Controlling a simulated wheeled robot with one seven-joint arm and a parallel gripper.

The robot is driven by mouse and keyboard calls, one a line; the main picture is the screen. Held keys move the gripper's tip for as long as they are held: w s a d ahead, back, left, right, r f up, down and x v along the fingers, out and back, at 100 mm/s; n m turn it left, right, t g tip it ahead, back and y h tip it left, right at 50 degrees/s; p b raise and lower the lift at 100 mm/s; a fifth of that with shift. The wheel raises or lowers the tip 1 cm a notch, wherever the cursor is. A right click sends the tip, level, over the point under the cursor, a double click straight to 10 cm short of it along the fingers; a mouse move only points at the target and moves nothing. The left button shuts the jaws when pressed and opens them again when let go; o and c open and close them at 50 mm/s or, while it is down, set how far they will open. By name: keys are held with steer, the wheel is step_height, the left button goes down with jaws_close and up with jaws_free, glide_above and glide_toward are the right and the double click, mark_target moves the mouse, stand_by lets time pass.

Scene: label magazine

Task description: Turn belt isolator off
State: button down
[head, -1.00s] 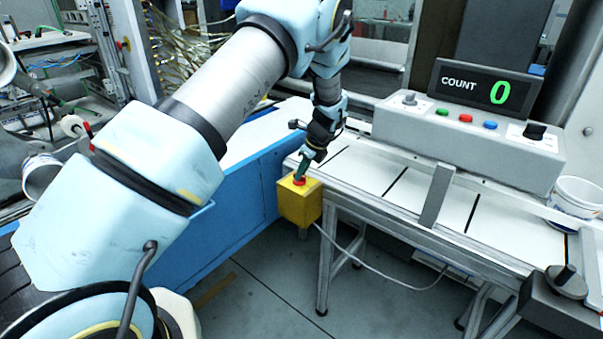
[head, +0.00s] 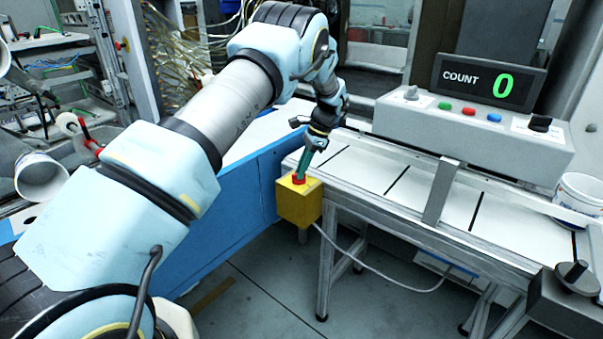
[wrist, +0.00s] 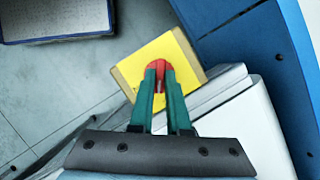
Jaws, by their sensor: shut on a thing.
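The belt isolator is a yellow box (head: 299,207) with a red knob (head: 298,179) on top, at the left end of the white conveyor table. In the wrist view, the yellow box (wrist: 182,52) lies beyond the fingertips and the red knob (wrist: 158,68) is between them. My gripper (head: 301,174) points down onto the box from above. Its green fingers (wrist: 159,80) are shut on the red knob, one on each side. The fingers hide part of the knob, and I cannot tell its exact turn angle.
A grey control box (head: 470,130) with coloured buttons and a display (head: 489,82) reading COUNT 0 stands behind the conveyor (head: 400,195). A blue panel (head: 235,210) stands left of the yellow box. A white bucket (head: 580,196) is at the right. A cable runs below.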

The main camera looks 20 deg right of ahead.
steer(key=n+g, duration=0.1)
steer(key=n, duration=0.1)
steer(key=n+b, duration=0.1)
steer(key=n, duration=0.1)
steer(key=shift+w+g, duration=0.2)
steer(key=shift+g, duration=0.2)
steer(key=shift+w+n+g+h+b, duration=0.1)
steer(key=shift+n+g+h+b, duration=0.3)
steer(key=shift+n, duration=1.2)
steer(key=c, duration=0.9)
jaws_free()
steer(key=shift+p+v, duration=0.35)
steer(key=shift+v, duration=5.05)
steer(key=shift+w, duration=0.1)
